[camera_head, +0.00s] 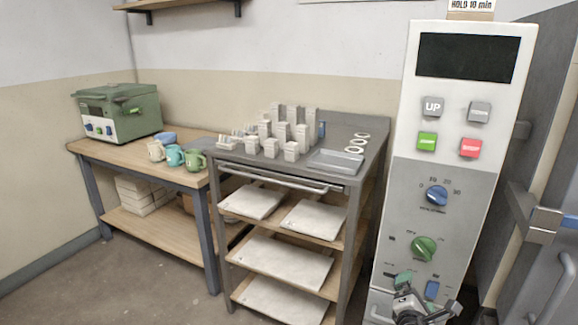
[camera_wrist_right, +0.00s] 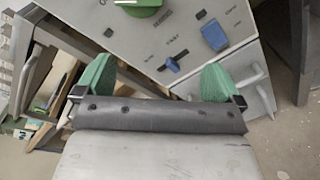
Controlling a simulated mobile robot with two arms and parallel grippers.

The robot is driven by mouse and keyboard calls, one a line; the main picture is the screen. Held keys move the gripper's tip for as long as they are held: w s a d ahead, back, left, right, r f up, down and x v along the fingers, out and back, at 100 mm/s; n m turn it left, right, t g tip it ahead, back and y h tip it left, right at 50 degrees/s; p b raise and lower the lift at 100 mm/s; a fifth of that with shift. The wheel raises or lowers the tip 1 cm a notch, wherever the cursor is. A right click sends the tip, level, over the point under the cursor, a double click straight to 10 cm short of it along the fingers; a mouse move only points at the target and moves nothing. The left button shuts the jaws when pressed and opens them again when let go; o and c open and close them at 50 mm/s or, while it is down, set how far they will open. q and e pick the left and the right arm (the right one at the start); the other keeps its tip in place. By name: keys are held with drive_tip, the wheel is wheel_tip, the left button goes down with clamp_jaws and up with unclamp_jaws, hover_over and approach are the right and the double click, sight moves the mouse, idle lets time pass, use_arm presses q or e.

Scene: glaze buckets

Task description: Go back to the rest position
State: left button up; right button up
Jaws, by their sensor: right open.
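My right gripper (camera_head: 408,282) is at the bottom right of the head view, low in front of the grey control panel (camera_head: 398,205). In the right wrist view its two green fingertips (camera_wrist_right: 158,80) are spread wide with nothing between them. The panel's lower face, with the green knob (camera_wrist_right: 140,5) and a blue switch (camera_wrist_right: 214,35), lies beyond the fingers. The same green knob (camera_head: 424,248) and blue switch (camera_head: 432,290) show just above and beside the gripper in the head view. I cannot tell if the gripper touches the panel. My left gripper is not in view.
A metal cart (camera_head: 345,190) with white slabs on its shelves stands left of the panel. A wooden table (camera_head: 120,150) carries a green machine (camera_head: 118,112) and several mugs. A grey door with a handle (camera_head: 560,290) is at the right. Floor (camera_head: 130,285) at the front left is clear.

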drive_tip(key=s+a+f+m+g+y, duration=0.2)
drive_tip(key=s+f+m+g, duration=0.1)
drive_tip(key=s+f, duration=0.55)
drive_tip(key=s+a+f+m+g+y, duration=0.25)
drive_tip(key=s+f, duration=0.25)
drive_tip(key=f, duration=0.7)
drive_tip(key=s+a+f+m+g+y, duration=0.1)
drive_tip(key=s+a+f+m+g, duration=0.25)
drive_tip(key=s+f, duration=0.55)
drive_tip(key=s+a+f+m+g+y, duration=0.1)
drive_tip(key=s+a+f+m, duration=0.2)
drive_tip(key=s, duration=0.4)
drive_tip(key=s+a+f+m+g+y, duration=0.1)
drive_tip(key=s+f+m+g, duration=0.15)
drive_tip(key=s+f, duration=0.35)
drive_tip(key=s+a+f+m+y, duration=0.1)
drive_tip(key=s+a+f+m, duration=0.15)
drive_tip(key=s, duration=0.55)
use_arm(q)
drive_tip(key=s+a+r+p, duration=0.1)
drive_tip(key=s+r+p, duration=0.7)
drive_tip(key=p, duration=0.4)
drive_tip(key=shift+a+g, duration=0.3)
use_arm(e)
drive_tip(key=s+d+r+g, duration=0.1)
drive_tip(key=s+r, duration=0.6)
drive_tip(key=s, duration=0.1)
drive_tip(key=shift+s+d+m, duration=0.25)
drive_tip(key=shift+m, duration=0.15)
drive_tip(key=shift+c, duration=0.2)
